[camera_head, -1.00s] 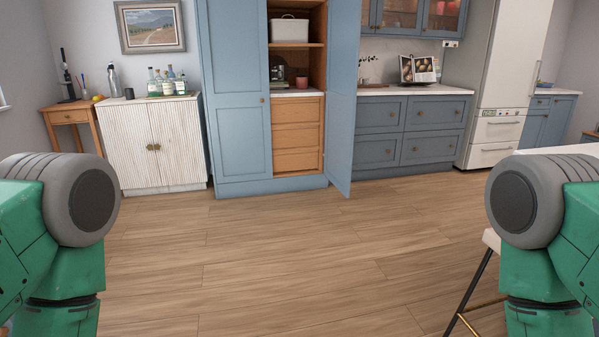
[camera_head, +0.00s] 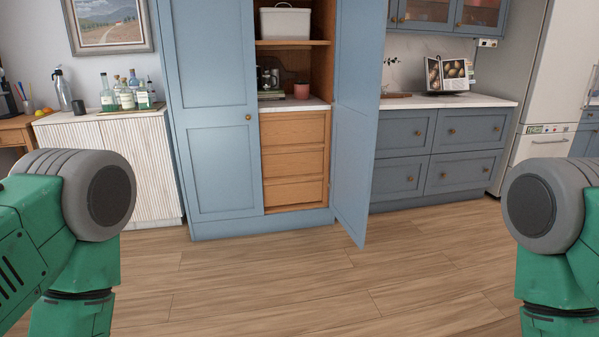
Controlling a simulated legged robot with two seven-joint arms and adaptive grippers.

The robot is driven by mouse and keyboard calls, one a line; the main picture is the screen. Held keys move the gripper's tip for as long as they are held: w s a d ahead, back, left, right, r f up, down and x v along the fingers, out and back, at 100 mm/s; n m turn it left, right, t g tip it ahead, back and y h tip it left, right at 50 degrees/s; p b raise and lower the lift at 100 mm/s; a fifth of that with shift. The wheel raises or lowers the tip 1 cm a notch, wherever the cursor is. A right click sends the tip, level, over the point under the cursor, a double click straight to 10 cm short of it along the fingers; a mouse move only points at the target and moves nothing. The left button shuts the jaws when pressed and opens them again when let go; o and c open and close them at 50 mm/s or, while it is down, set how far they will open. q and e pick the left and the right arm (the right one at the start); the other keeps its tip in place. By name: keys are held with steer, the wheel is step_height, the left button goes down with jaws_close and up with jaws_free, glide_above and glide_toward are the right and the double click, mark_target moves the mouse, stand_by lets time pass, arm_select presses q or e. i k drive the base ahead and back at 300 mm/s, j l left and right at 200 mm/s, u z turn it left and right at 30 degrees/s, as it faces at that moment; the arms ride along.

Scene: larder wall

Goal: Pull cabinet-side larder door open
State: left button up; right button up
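The tall blue larder (camera_head: 262,224) stands ahead in the head view. Its left door (camera_head: 210,120) is shut and has a small brass knob near its right edge. Its right door (camera_head: 352,150), on the side of the blue cabinets, stands swung well out towards me, seen at a steep angle. The open half shows wooden drawers (camera_head: 294,162) and shelves. No handle shows on the open door. Both my green arms show at the picture's sides, apart from the larder. Both grippers are out of view.
A white ribbed cabinet (camera_head: 140,160) with bottles stands left of the larder. Blue drawer cabinets (camera_head: 440,155) and a pale fridge (camera_head: 545,130) stand to the right. The wooden floor (camera_head: 270,285) in front of the larder is clear.

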mark_target(208, 46)
steer(key=i, duration=2.1)
